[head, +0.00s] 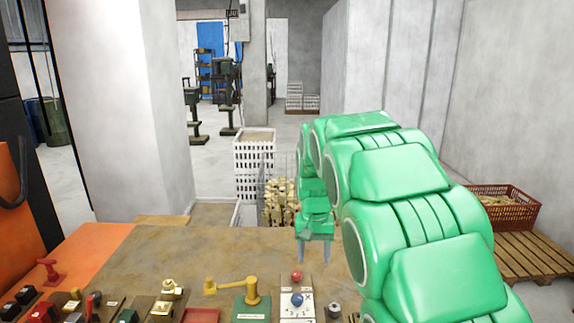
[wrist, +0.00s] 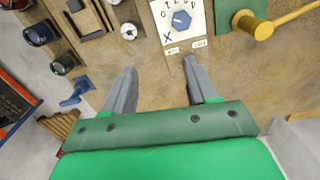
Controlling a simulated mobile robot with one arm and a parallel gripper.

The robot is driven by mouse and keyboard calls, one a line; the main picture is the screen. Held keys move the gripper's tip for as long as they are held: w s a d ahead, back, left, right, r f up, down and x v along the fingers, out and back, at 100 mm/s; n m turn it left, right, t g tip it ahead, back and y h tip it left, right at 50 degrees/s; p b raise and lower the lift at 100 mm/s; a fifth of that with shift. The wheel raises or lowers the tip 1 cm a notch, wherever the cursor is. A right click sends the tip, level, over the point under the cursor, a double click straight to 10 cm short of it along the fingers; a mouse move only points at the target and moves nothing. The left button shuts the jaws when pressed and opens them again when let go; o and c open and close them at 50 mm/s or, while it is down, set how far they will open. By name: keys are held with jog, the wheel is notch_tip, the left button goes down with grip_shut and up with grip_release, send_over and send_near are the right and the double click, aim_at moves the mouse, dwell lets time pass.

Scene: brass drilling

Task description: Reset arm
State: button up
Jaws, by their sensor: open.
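My gripper (head: 314,251) is green with two grey fingers. In the head view it hangs over the brown worktop (head: 190,247), behind a small panel with a red knob (head: 296,276) and a blue dial (head: 297,299). In the wrist view my gripper (wrist: 157,85) has its fingers apart with nothing between them. The blue dial (wrist: 181,20) on its white plate lies beyond the fingertips. My green arm fills the right of the head view and hides part of the worktop.
A yellow lever (head: 235,288) stands on a green base beside the dial panel. Several small fixtures line the front edge. Behind the worktop are white crates (head: 254,150) and a mesh bin of brass parts (head: 279,202). A red crate (head: 508,208) sits on a pallet at right.

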jog(key=s+d+r, duration=0.3)
jog(key=s, duration=0.6)
jog(key=s+d+r, duration=0.2)
jog(key=s+d, duration=0.1)
jog(key=s, duration=0.6)
jog(key=s+d+f, duration=0.1)
jog(key=s, duration=1)
jog(key=s+d+f+n+g, duration=0.1)
jog(key=s, duration=1.1)
jog(key=shift+s+f, duration=0.2)
jog(key=shift+f, duration=0.05)
jog(key=shift+o, duration=0.2)
